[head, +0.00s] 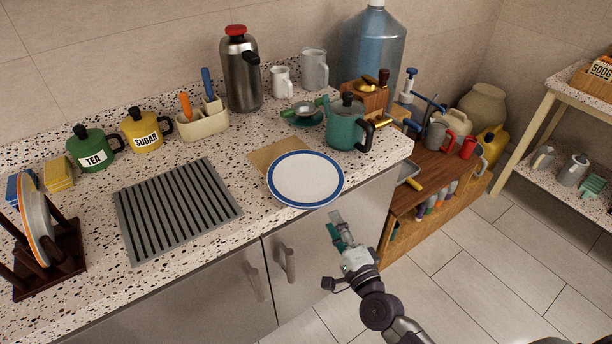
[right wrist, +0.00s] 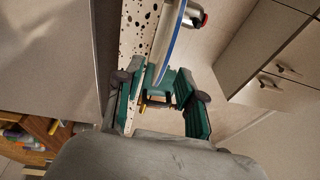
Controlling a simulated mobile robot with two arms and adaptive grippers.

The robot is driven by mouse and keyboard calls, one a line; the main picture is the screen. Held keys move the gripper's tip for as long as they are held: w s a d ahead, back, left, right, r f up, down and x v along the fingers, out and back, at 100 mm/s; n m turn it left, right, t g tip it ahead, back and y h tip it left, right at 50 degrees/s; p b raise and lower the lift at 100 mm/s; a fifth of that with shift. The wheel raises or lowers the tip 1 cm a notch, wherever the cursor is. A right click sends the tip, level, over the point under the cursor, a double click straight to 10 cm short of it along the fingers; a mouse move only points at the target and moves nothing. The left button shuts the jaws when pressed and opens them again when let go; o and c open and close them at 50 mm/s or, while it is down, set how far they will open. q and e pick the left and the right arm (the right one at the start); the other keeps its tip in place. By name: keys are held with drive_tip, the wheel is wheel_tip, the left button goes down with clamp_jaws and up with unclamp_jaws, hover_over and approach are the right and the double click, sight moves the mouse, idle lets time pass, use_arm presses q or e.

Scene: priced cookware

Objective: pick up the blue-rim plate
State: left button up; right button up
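The blue-rim plate (head: 305,178) is white with a blue rim and lies flat on the speckled counter. Its near rim reaches the counter's front edge and seems to jut slightly past it. In the right wrist view the plate (right wrist: 168,45) shows edge-on at the top. My right gripper (head: 338,229) is in front of the counter, just off the plate's near right rim. Its teal fingers are spread in the right wrist view (right wrist: 160,92), with the plate's edge ahead of the gap and nothing visibly gripped. My left gripper is not in view.
A brown board (head: 274,155) lies partly behind the plate. A teal kettle (head: 346,126) stands behind it to the right. A slotted drain mat (head: 178,207) lies left. Cabinet doors with handles (head: 285,263) are below. A wooden shelf unit (head: 428,190) stands right; floor there is clear.

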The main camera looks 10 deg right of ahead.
sight(323, 199)
drive_tip(key=w, duration=0.2)
drive_tip(key=w+r+p, duration=0.1)
drive_tip(key=w, duration=0.3)
drive_tip(key=shift+w+a+r+p, duration=0.15)
drive_tip(key=shift+w+a+p, duration=0.2)
drive_tip(key=shift+a, duration=0.05)
drive_tip(key=shift+w+a, duration=0.1)
drive_tip(key=shift+w, duration=0.25)
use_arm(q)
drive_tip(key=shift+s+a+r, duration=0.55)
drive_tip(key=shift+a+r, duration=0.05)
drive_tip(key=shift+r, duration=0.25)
use_arm(e)
drive_tip(key=shift+s, duration=0.1)
clamp_jaws()
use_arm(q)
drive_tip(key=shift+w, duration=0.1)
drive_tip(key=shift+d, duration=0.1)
